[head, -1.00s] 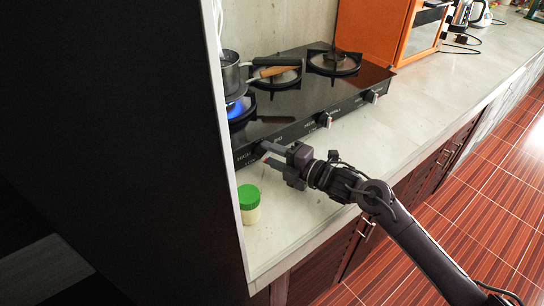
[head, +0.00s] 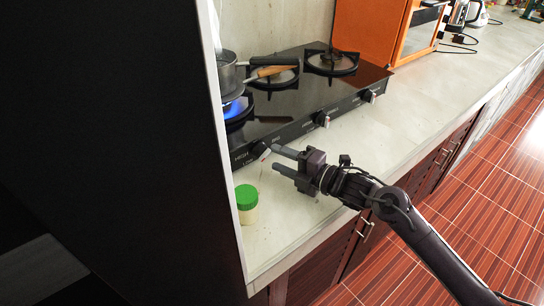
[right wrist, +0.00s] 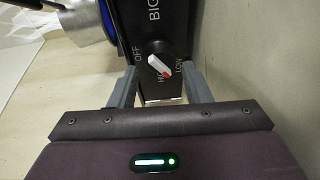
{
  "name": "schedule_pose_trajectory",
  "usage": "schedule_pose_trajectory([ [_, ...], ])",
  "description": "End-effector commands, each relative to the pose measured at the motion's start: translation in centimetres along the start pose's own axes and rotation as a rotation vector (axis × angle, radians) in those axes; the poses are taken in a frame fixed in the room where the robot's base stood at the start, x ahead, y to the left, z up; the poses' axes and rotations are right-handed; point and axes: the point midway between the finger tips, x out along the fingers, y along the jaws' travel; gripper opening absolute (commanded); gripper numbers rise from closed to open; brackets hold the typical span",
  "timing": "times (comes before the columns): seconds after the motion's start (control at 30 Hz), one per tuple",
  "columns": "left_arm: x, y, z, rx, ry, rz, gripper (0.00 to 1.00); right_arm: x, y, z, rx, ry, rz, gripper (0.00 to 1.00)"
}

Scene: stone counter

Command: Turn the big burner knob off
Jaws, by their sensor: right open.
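The big burner knob (head: 261,149) is at the left end of the black stove's front panel. In the right wrist view the knob (right wrist: 158,65) has a white handle set diagonally. Its red mark lies between the HIGH and LOW labels, away from OFF. A blue flame (head: 236,104) burns at the left burner. My right gripper (head: 276,159) is open and empty, in front of the knob. In the right wrist view its fingers (right wrist: 159,78) lie to either side of the knob, with no visible contact. My left gripper is not in view.
A green-lidded jar (head: 246,202) stands on the counter, left of my gripper. A dark tall panel (head: 120,150) blocks the left. Two more knobs (head: 322,119) are further right.

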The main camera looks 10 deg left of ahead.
Motion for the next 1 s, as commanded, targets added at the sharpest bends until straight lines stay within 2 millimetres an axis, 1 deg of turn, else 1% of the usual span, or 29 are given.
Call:
schedule_pose_trajectory([
  [0.03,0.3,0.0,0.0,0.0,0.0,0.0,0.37,-1.1,-0.3,0.1,-0.001,-0.002,-0.002,0.44],
  [0.1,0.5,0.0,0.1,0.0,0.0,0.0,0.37,-2.2,-0.3,0.0,-0.001,0.0,-0.003,0.44],
  [0.2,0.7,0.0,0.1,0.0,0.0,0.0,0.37,-3.4,-0.2,0.0,0.0,-0.001,-0.002,0.44],
  [0.3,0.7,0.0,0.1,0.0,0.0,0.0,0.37,-4.2,-0.2,0.0,0.001,0.0,-0.003,0.44],
  [0.57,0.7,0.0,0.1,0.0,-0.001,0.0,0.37,-4.4,0.0,0.0,0.001,0.0,-0.001,0.44],
  [0.6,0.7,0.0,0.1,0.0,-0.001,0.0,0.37,-4.4,0.0,0.0,0.001,0.0,-0.001,0.45],
  [0.7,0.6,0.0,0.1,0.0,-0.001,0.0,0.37,-4.2,0.0,-0.1,-0.021,-0.003,-0.001,0.57],
  [0.77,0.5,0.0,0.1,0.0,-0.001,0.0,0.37,-3.9,0.1,-0.2,-0.072,-0.012,-0.001,0.57],
  [0.87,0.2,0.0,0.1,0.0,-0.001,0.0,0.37,-3.0,0.4,-0.7,-0.241,-0.043,-0.005,0.57],
  [0.97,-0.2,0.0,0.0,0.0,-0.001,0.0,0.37,-2.0,0.7,-1.4,-0.488,-0.095,-0.016,0.57],
  [1.0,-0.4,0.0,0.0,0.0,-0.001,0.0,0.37,-1.6,0.7,-1.7,-0.597,-0.118,-0.024,0.57],
])
